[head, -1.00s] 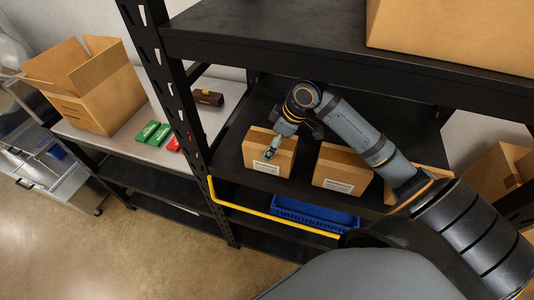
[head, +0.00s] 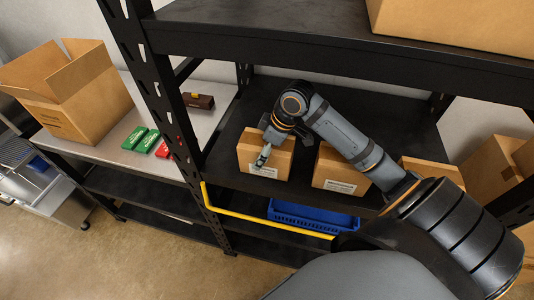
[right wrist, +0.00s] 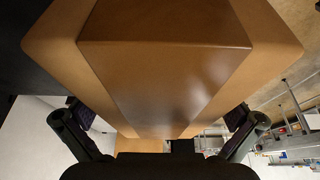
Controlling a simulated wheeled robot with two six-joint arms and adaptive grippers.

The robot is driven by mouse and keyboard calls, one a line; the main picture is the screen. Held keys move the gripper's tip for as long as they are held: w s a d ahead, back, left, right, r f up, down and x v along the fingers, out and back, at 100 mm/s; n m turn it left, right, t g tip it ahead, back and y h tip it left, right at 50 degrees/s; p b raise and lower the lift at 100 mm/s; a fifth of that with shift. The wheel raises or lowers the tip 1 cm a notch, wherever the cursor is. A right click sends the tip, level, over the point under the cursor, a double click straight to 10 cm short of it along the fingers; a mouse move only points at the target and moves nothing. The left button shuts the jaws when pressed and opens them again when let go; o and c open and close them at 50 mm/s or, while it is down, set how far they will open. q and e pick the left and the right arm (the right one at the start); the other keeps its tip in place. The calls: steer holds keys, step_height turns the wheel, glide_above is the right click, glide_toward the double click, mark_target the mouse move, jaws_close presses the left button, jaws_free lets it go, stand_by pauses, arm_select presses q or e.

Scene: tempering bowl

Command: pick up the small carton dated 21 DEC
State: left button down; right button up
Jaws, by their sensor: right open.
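Small brown cartons stand in a row on the black shelf: a left carton (head: 279,158), a middle carton (head: 337,167) and a right carton (head: 428,170) partly behind my arm. White labels show on the left and middle cartons, but their dates are too small to read. My right gripper (head: 264,156) is at the front of the left carton, above its label. In the right wrist view, a brown carton (right wrist: 165,70) fills the space ahead, and the open fingers of my right gripper (right wrist: 158,115) stand wide on either side. Contact cannot be told. My left gripper is not in view.
A black upper shelf (head: 300,50) hangs over the cartons, with a black post (head: 150,90) at left. A blue crate (head: 310,217) and yellow bar (head: 265,222) are below. An open box (head: 70,95) and small green and red packs are on the left bench.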

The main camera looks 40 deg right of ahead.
steer(key=c, duration=1.6)
steer(key=shift+w, duration=0.1)
steer(key=shift+c, duration=0.2)
